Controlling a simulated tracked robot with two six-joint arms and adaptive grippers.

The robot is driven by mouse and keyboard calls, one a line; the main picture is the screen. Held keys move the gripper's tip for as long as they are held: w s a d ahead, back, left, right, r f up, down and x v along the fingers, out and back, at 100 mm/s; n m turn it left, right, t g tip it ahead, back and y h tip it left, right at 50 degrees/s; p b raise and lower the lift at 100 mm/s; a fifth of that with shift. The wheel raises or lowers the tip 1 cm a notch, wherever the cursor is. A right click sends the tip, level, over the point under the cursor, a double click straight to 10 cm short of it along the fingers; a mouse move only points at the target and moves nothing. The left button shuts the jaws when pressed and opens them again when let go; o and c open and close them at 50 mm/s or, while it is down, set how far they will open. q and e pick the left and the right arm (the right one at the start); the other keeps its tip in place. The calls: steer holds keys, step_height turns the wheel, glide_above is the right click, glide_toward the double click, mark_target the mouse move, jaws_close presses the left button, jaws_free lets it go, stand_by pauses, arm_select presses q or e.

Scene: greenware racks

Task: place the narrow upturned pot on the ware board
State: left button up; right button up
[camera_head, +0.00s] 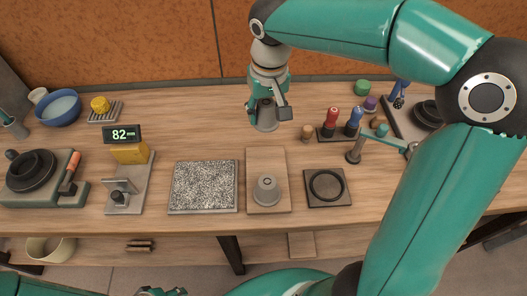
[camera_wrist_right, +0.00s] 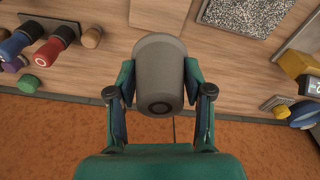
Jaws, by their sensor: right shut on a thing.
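The narrow pot (camera_head: 265,122) is grey, upturned and held in my right gripper (camera_head: 267,104) at the back of the table. In the right wrist view the pot (camera_wrist_right: 159,70) sits between the two fingers (camera_wrist_right: 160,92), with its narrow base and dark ring towards the camera. I cannot tell whether its rim touches the table. The ware board (camera_head: 257,158) is a plain wooden board in front of the gripper. Another grey upturned pot (camera_head: 267,191) stands on its front half; its back half is bare. Only part of my left gripper (camera_head: 162,292) shows at the bottom edge.
A speckled slab (camera_head: 203,186) lies left of the board and a dark square plate with a ring (camera_head: 327,187) lies right. A small wooden knob (camera_head: 307,132) and red (camera_head: 332,120) and blue (camera_head: 353,122) handled tools stand right of the held pot.

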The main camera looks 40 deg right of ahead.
mark_target(268, 125)
step_height(268, 125, down, 15)
steer(key=shift+r, duration=0.1)
stand_by(0.3)
steer(key=o, duration=1.2)
steer(key=r, duration=0.3)
steer(key=s+r, duration=0.1)
steer(key=r, duration=0.7)
steer(key=shift+s+a, duration=0.15)
steer(key=shift+a, duration=0.1)
steer(key=shift+s+r, duration=0.1)
steer(key=shift+r, duration=0.45)
